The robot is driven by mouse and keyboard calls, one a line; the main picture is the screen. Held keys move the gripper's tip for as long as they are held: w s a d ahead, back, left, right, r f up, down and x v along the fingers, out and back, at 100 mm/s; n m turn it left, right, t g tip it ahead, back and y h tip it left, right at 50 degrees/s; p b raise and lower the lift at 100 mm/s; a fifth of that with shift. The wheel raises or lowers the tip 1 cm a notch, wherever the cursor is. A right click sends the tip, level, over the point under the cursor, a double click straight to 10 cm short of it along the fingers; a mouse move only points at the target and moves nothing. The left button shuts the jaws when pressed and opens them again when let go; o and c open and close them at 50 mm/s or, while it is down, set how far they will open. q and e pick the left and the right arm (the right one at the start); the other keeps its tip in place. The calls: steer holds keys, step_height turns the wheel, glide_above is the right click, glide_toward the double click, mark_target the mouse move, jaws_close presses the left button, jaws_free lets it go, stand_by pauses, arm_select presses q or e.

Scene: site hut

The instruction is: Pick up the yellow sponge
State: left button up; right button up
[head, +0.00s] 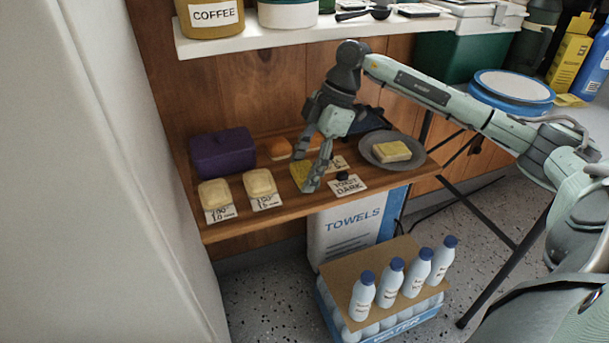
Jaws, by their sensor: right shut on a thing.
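The yellow sponge (299,172) is at the middle of the wooden shelf, partly hidden behind my right gripper. My right gripper (313,176) reaches down from above with its fingers at the sponge's right side. It is shut on the sponge. The sponge is at or very near the shelf surface; I cannot tell whether it is clear of it. My left gripper is not in view.
Two pale bread-like pieces (259,183) on labels and a purple box (222,152) lie left. An orange bun (280,148) is behind. A grey plate (416,146) with a pale yellow slab (392,151) and a "toast dark" card (346,187) are right. A white shelf (290,32) overhangs.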

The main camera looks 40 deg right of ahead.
step_height(320, 180, up, 2)
steer(key=shift+r, duration=0.1)
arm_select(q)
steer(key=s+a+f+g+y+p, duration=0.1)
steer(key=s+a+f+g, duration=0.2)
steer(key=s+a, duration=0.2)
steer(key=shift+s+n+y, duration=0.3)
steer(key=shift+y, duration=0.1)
arm_select(e)
steer(key=s+a+r, duration=0.5)
steer(key=a+r, duration=0.1)
steer(key=a, duration=0.4)
steer(key=shift+s+r, duration=0.3)
steer(key=shift+s, duration=0.1)
